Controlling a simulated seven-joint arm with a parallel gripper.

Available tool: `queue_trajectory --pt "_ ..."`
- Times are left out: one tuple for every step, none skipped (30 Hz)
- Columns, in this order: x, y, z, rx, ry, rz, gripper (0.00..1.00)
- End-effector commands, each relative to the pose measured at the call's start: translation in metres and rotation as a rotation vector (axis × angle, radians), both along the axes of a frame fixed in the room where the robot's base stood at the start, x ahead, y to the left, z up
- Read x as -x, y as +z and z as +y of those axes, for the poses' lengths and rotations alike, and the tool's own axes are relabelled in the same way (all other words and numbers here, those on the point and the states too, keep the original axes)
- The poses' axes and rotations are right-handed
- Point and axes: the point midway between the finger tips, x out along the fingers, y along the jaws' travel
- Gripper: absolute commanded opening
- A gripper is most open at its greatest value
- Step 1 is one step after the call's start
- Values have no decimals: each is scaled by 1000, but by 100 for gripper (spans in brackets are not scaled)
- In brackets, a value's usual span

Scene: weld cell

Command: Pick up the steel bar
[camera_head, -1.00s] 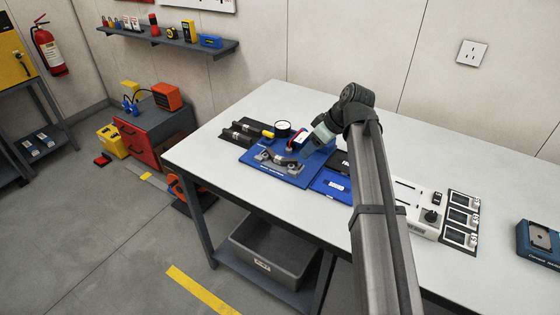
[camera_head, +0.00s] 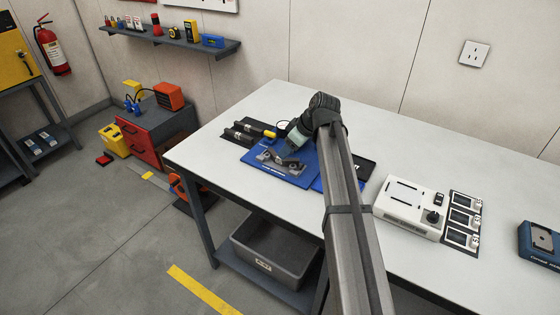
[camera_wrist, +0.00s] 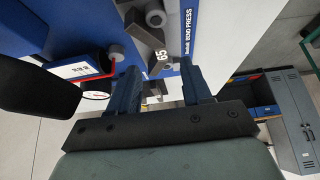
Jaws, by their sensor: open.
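The bend press has a blue base (camera_head: 262,166) on the bench, with grey metal parts (camera_head: 266,157) on top. In the wrist view its lettered blue edge (camera_wrist: 188,35) runs beside a grey piece marked 65 (camera_wrist: 152,45). I cannot clearly tell the steel bar from the press parts; a pale metal piece (camera_wrist: 154,90) shows between my fingers, partly hidden. My gripper (camera_head: 287,157) reaches down over the press. In the wrist view its two fingers (camera_wrist: 160,78) are apart, on either side of the metal parts, and hold nothing that I can see.
A round gauge (camera_wrist: 97,88) stands close to the fingers. Two dark holders (camera_head: 240,133) lie left of the press. A white control box (camera_head: 410,205) and a dark panel with displays (camera_head: 462,220) sit to the right. The back of the bench top (camera_head: 300,98) is clear.

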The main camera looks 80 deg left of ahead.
Motion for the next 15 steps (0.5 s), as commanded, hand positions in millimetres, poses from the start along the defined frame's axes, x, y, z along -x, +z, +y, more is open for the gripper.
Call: queue_trajectory --pt "1 -2 1 0 0 0 49" --pt "1 -3 1 1 0 0 49" --pt "2 -5 2 1 0 0 49" --pt "3 -8 2 1 0 0 49" --pt "4 -10 3 2 1 1 49" --pt "6 -14 5 2 1 1 49" --pt "7 -17 6 1 0 0 49" --pt "8 -21 7 1 0 0 49" --pt "11 -26 9 1 0 0 49" --pt "12 -30 10 1 0 0 49" --pt "14 -33 12 2 1 1 49" --pt "15 -38 14 2 1 1 49" --pt "17 -40 15 2 1 1 49" --pt "17 -42 16 1 0 0 49" --pt "18 -44 16 0 0 0 49"
